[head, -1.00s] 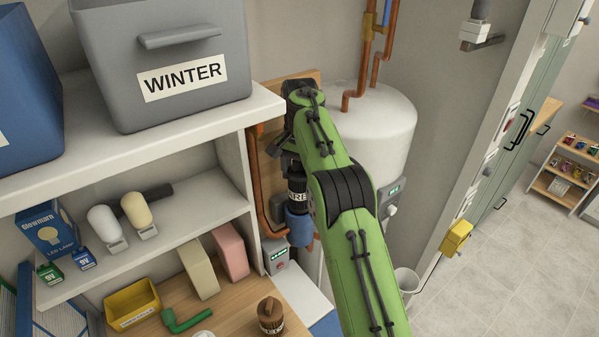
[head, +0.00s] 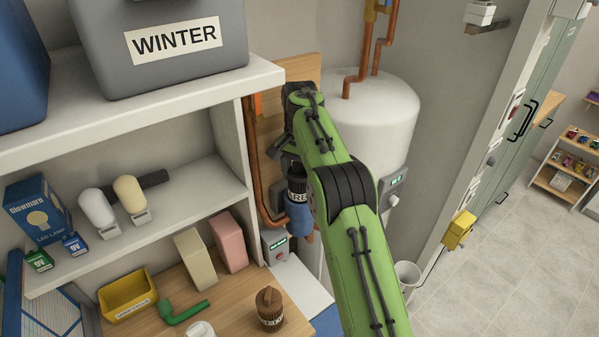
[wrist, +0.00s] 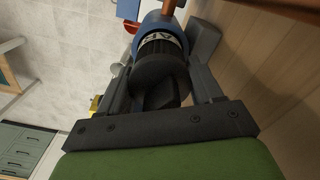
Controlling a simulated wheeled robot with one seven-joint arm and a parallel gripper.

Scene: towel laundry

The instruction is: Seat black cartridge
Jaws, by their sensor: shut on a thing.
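The black cartridge (head: 297,186) has a pale label band with only part of its lettering readable. My gripper (wrist: 163,88) is shut on its upper end, one finger on each side in the wrist view. The cartridge (wrist: 160,64) is roughly upright above the blue housing (head: 299,220). Its lower end is at the housing's mouth and hidden by it, so I cannot tell how deep it sits. In the wrist view the blue housing (wrist: 158,14) lies directly beyond the label band. My green arm hides part of the area to the right.
A copper pipe (head: 254,165) runs close left of the housing, beside the white shelf (head: 190,205). A white tank (head: 375,120) stands behind on the right. A grey box with a green display (head: 277,246) is below. A brown lidded cylinder (head: 270,310) stands on the wooden counter.

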